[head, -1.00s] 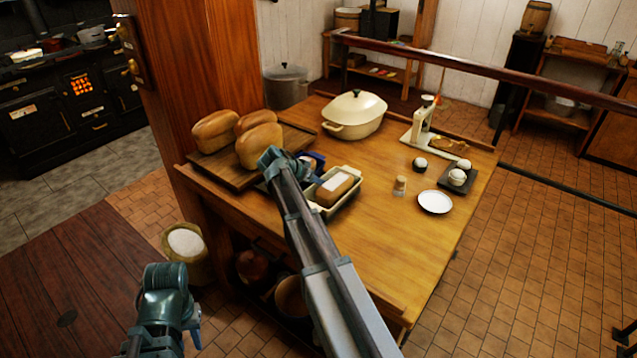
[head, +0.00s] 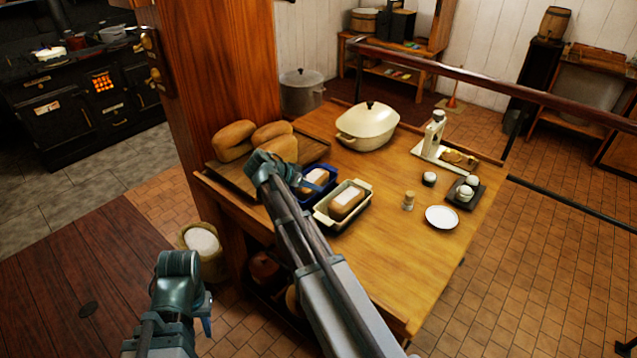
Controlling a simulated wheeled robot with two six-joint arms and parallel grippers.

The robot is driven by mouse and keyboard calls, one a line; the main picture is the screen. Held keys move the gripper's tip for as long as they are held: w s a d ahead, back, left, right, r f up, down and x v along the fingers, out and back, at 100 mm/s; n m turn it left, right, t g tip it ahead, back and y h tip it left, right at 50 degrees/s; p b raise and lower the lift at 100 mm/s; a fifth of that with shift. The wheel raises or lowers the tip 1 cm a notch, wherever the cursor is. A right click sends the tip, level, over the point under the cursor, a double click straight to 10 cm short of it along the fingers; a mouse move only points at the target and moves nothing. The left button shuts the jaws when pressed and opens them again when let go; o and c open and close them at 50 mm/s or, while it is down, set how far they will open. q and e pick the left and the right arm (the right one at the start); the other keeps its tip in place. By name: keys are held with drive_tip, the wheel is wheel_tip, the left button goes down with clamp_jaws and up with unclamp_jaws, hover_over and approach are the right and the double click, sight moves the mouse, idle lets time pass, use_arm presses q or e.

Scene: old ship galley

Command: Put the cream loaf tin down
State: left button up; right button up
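The cream loaf tin (head: 325,217) sits on the wooden table, with a brown loaf (head: 346,203) topped by a white patch inside it. A blue loaf tin (head: 328,189) with a similar loaf stands close behind it to the left, partly covered by my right arm. My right gripper (head: 288,172) is left of the cream tin, over the near edge of the board and by the blue tin.
Several loaves (head: 233,141) lie on a wooden board (head: 230,177) at the table's left. The table's front right is clear.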

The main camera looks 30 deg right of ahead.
drive_tip(key=shift+a+r, duration=0.25)
drive_tip(key=s+a+f+n+g+y, duration=0.1)
drive_tip(key=s+a+f+n+y, duration=0.2)
drive_tip(key=s+a+n, duration=0.5)
drive_tip(key=s+a+f+n+g+y, duration=0.1)
drive_tip(key=s+a+f+n+y, duration=0.2)
drive_tip(key=s+a+n, duration=0.5)
drive_tip(key=s+a+y, duration=0.1)
drive_tip(key=s+a, duration=0.8)
drive_tip(key=a, duration=0.3)
drive_tip(key=shift+s+a+f+y, duration=0.3)
drive_tip(key=shift+s+f+y, duration=0.05)
drive_tip(key=shift+s+y, duration=0.05)
